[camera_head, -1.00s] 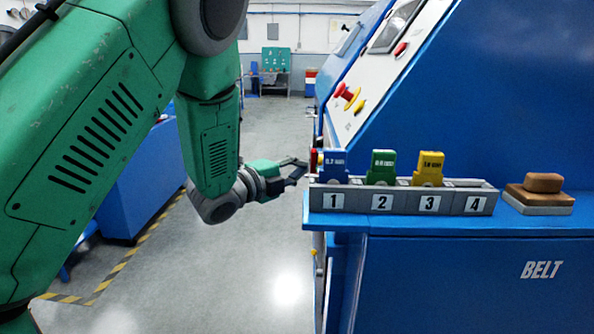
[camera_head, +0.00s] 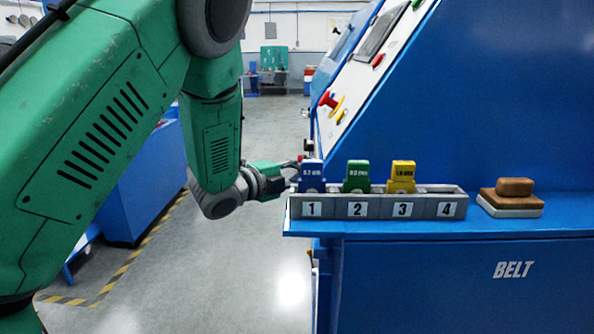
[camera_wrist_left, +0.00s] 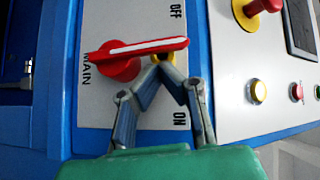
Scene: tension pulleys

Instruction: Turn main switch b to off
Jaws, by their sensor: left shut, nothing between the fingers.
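The main switch (camera_wrist_left: 120,66) is a red rotary knob with a long red handle (camera_wrist_left: 150,47) that has a white stripe. It sits on a light plate marked MAIN, OFF and ON in the wrist view. The handle lies crosswise, its free end between OFF at the top and ON at the bottom. My left gripper (camera_wrist_left: 163,58) is shut and empty, its fingertips at the handle's ON side, seemingly touching it. A yellow part shows behind the fingertips. In the head view my left gripper (camera_head: 288,170) is at the machine's side, its tips partly hidden. My right gripper is out of view.
A grey numbered rack (camera_head: 375,207) with blue, green and yellow blocks stands on the blue ledge near my gripper. A brown block (camera_head: 512,188) lies right of it.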

